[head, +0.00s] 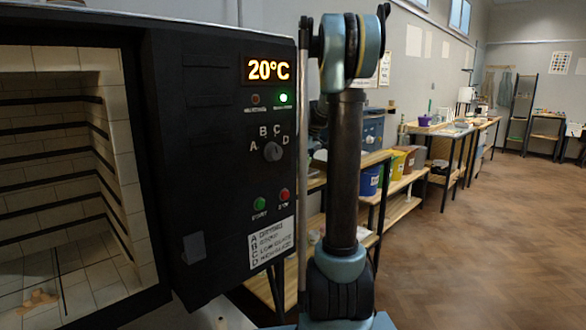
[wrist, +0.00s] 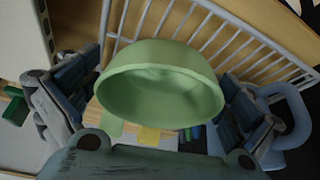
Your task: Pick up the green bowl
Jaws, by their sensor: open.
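The green bowl (wrist: 160,85) is in the middle of the wrist view, pale green, tilted, with its hollow partly visible. My gripper (wrist: 155,78) is open, with one dark finger on each side of the bowl. I cannot tell whether either finger touches the bowl. In the head view neither the bowl nor my gripper shows.
A white wire rack (wrist: 232,32) stands close behind the bowl over a wooden surface. In the head view a black kiln control box (head: 222,150) reading 20°C is at left, beside the brick-lined kiln chamber (head: 60,170). Open wooden floor (head: 480,250) lies to the right.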

